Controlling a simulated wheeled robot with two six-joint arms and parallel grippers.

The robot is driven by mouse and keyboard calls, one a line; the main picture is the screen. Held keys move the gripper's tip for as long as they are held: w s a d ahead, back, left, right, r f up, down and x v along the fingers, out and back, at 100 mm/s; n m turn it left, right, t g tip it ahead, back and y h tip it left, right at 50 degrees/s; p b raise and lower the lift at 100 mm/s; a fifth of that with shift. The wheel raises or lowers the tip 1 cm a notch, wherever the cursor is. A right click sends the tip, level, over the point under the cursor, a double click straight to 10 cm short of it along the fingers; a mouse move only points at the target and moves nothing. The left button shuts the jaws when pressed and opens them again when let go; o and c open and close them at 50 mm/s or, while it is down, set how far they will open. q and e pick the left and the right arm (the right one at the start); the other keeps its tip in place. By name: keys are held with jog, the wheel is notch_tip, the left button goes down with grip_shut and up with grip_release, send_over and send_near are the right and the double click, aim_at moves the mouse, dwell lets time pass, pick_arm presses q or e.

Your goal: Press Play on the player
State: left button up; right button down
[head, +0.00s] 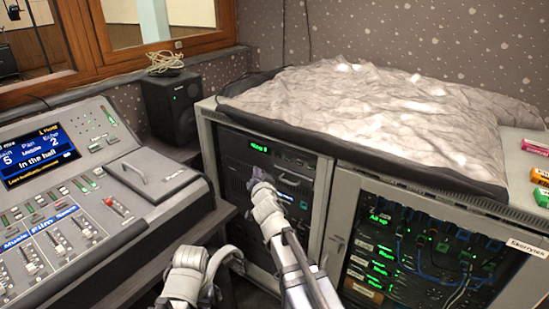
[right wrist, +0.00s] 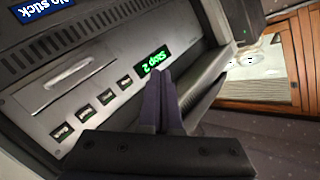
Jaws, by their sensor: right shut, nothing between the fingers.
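The player shows in the right wrist view (right wrist: 105,75) as a grey panel with a disc slot, a green display (right wrist: 153,62) reading "Stop 2" and a row of several small dark buttons (right wrist: 83,115). The button labels are too small to read surely. In the head view its green display (head: 258,147) glows in the upper part of the left rack. My right gripper (right wrist: 161,85) is shut and empty, its tips close to the panel just below the display and beside the button row. I cannot tell if they touch. In the head view the right gripper (head: 256,182) is in front of the rack.
A unit with a blue screen reading "No stick" (right wrist: 40,10) sits beside the player. A rack with cables (head: 420,250) is at the right. A grey crumpled cover (head: 375,110) lies on top.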

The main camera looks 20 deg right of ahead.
jog(key=shift+w, duration=0.1)
send_near(273, 153)
jog(key=shift+w+a+f, duration=0.15)
jog(key=shift+w+f, duration=0.05)
jog(key=shift+w, duration=0.8)
jog(key=shift+w+a+f, duration=0.15)
jog(key=shift+w+f, duration=0.05)
jog(key=shift+w, duration=0.8)
jog(key=shift+w+d, duration=0.1)
jog(key=shift+d, duration=0.05)
dwell(0.6)
jog(key=shift+w+d, duration=0.15)
jog(key=shift+d, duration=0.05)
jog(key=shift+w+d, duration=0.25)
dwell(0.8)
jog(key=shift+s, duration=0.1)
jog(key=shift+s+a, duration=0.4)
jog(key=shift+a, duration=0.2)
jog(key=shift+s+a, duration=0.75)
jog(key=shift+a, duration=0.2)
jog(key=shift+s+a, duration=0.8)
jog(key=shift+a, duration=0.2)
